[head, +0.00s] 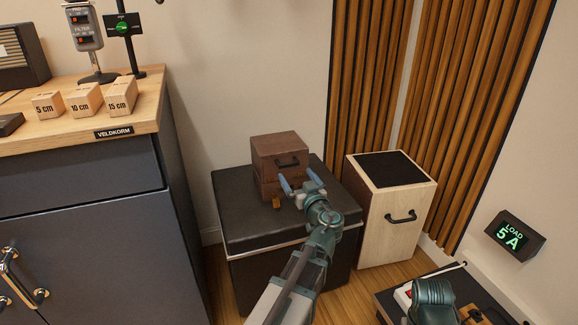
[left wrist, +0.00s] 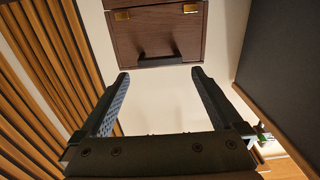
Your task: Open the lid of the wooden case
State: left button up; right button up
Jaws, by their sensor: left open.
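The wooden case (head: 271,146) is a dark brown box on top of a black cabinet. A dark bar handle (head: 289,162) is on its front face, and the lid looks shut. In the left wrist view the case (left wrist: 183,28) is at the top, with two brass fittings and the handle (left wrist: 155,54). My left gripper (head: 299,180) is open and empty in front of the case. Its fingertips (left wrist: 160,76) point at the handle from either side and appear apart from it. The fingers partly hide the lower front of the case.
The black cabinet (head: 235,205) has free top around the case. A pale wooden box (head: 388,235) with a dark top stands close on the right. A workbench (head: 150,120) with labelled blocks is at left. Wooden slats (head: 365,80) line the wall behind.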

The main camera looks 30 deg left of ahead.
aim_at(289, 166)
pick_arm(q)
jog(key=x, duration=0.7)
jog(key=shift+w+a, duration=0.2)
